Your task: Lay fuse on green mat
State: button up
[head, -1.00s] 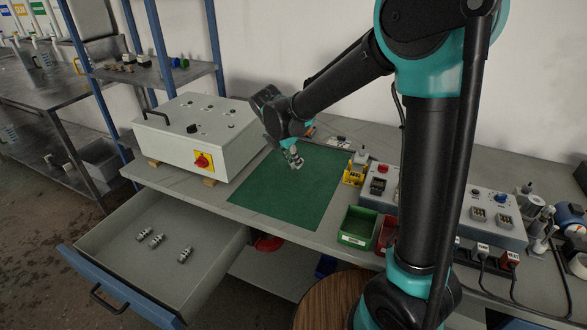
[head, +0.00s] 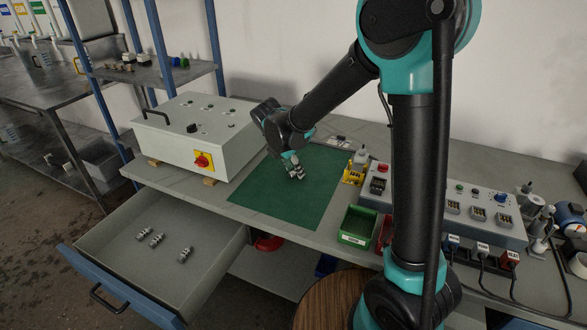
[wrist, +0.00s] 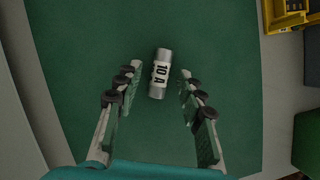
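A white and silver fuse marked "10 A" (wrist: 159,74) shows in the wrist view over the green mat (wrist: 215,40), between my gripper's fingertips (wrist: 156,76). A gap of green shows on both sides of it, so the fingers are apart and not touching it. It appears to lie on the mat, slightly tilted in the picture. In the head view my gripper (head: 295,170) is low over the middle of the mat (head: 270,200); the fuse is too small there to tell from the fingers.
An open drawer (head: 205,212) at front left holds three fuses (head: 157,240). A grey box with a red switch (head: 200,135) stands left of the mat. A yellow holder (head: 354,171), a green bin (head: 357,227) and a control panel (head: 485,205) are to the right. The front of the mat is clear.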

jog(key=shift+r, duration=0.1)
jog(key=v, duration=1.2)
